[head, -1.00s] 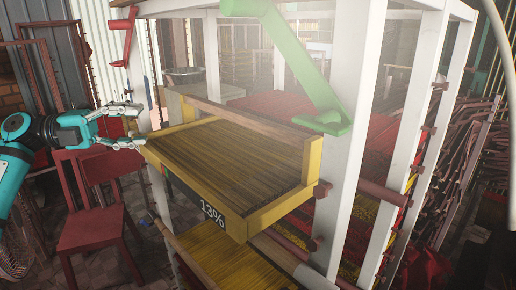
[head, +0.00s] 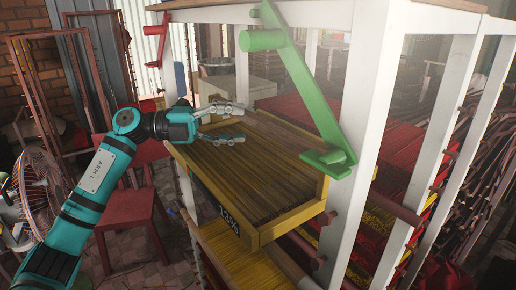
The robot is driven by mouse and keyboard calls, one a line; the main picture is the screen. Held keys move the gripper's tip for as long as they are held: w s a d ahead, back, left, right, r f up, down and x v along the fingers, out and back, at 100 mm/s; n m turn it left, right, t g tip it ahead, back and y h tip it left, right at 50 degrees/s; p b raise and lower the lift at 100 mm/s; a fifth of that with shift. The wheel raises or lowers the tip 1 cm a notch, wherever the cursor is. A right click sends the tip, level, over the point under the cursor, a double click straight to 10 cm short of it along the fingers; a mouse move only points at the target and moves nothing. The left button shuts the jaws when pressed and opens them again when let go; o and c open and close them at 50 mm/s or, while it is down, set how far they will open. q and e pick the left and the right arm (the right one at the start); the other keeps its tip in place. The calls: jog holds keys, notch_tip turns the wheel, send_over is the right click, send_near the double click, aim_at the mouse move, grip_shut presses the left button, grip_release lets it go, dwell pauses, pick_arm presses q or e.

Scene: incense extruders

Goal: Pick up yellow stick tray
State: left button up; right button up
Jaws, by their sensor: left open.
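The yellow stick tray (head: 291,226) is a shallow yellow wooden frame full of thin brownish sticks. It sits in the white rack at the centre, sticking out toward me, with a dark label reading a percentage on its front left side. My left gripper (head: 243,123) comes in from the left, open, with its fingers over the tray's far left part. Nothing shows between the fingers; whether they touch the tray I cannot tell. My right gripper is not in view.
A green lever bracket (head: 300,85) hangs on the rack's white post (head: 363,110) beside the tray. More yellow sticks (head: 235,258) lie on a level below. A red chair (head: 130,215) and a fan (head: 45,195) stand at the left. Red sticks fill the racks behind.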

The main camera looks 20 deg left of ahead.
aim_at(251, 122)
pick_arm(q)
jog(key=shift+d+r, duration=0.2)
jog(key=shift+d, duration=0.1)
jog(key=p+x, duration=0.3)
jog(key=x, duration=0.1)
jog(key=shift+w+d+r, duration=0.1)
jog(key=shift+w+d, duration=0.05)
jog(key=shift+d, duration=0.2)
jog(key=shift+c, duration=0.9)
jog(key=c, duration=0.4)
grip_shut()
